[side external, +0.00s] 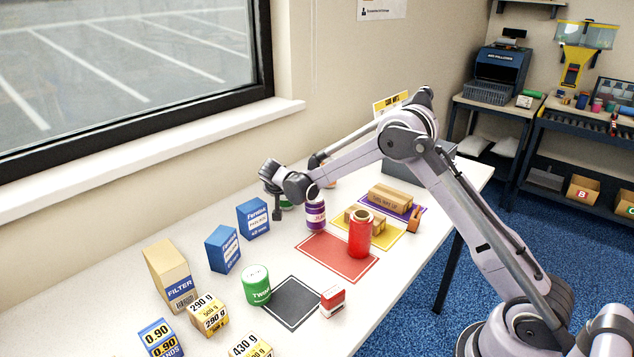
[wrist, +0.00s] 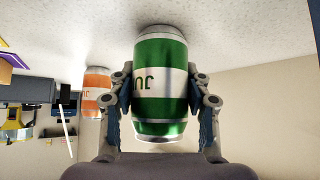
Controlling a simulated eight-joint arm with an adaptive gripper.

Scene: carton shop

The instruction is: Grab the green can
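The green can (wrist: 160,75) has a white band with dark green lettering, which appears upside down in the wrist view. My gripper (wrist: 160,90) has one finger along each side of it, and both fingers appear to press against its sides. In the side external view my gripper (side external: 279,194) is low over the back of the table, and a small part of the green can (side external: 287,206) shows beneath it. The rest of the can is hidden there. Its base appears to be on or very close to the table.
A purple jar (side external: 316,216) and a red roll (side external: 360,236) stand in front of my gripper. Blue boxes (side external: 253,218) stand to the left. A green twine spool (side external: 257,284) is nearer the front.

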